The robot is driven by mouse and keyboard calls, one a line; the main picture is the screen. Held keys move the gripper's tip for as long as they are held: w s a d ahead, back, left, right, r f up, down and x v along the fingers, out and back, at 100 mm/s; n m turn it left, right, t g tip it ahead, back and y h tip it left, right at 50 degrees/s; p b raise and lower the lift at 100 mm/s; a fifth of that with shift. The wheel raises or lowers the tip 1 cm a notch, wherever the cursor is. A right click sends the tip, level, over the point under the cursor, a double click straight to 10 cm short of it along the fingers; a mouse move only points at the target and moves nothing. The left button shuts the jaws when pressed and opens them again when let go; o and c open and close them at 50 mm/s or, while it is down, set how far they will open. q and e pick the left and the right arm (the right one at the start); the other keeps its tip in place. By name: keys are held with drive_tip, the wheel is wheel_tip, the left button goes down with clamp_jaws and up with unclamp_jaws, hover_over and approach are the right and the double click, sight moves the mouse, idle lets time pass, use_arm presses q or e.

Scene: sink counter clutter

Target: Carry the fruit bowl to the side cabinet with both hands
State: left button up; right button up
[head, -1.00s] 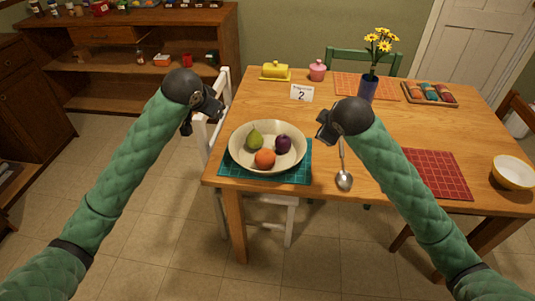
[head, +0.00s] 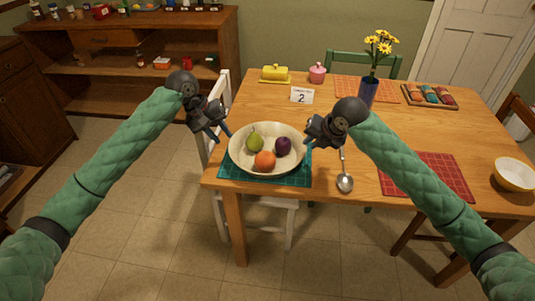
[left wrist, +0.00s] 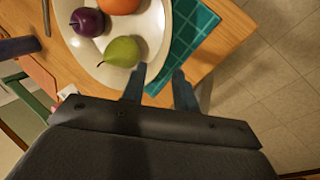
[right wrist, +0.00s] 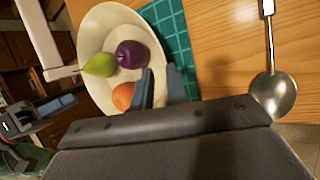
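The cream fruit bowl (head: 240,158) sits on a teal placemat (head: 290,177) near the table's front left corner. It holds a green pear (head: 254,143), a purple plum (head: 283,145) and an orange (head: 265,161). My left gripper (head: 223,138) is open at the bowl's left rim. In the left wrist view its fingers (left wrist: 158,86) are apart near the rim. My right gripper (head: 309,140) is open at the right rim. In the right wrist view its fingers (right wrist: 160,86) are apart by the rim. Whether either touches the bowl I cannot tell. The wooden side cabinet (head: 150,18) stands at the back left.
A spoon (head: 345,182) lies right of the bowl. A number card (head: 302,95), yellow butter dish (head: 275,73) and flower vase (head: 368,92) stand farther back. A white chair (head: 214,125) is at the table's left edge. Floor (head: 115,150) is open before the cabinet.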

sight(232, 146)
idle(0.4)
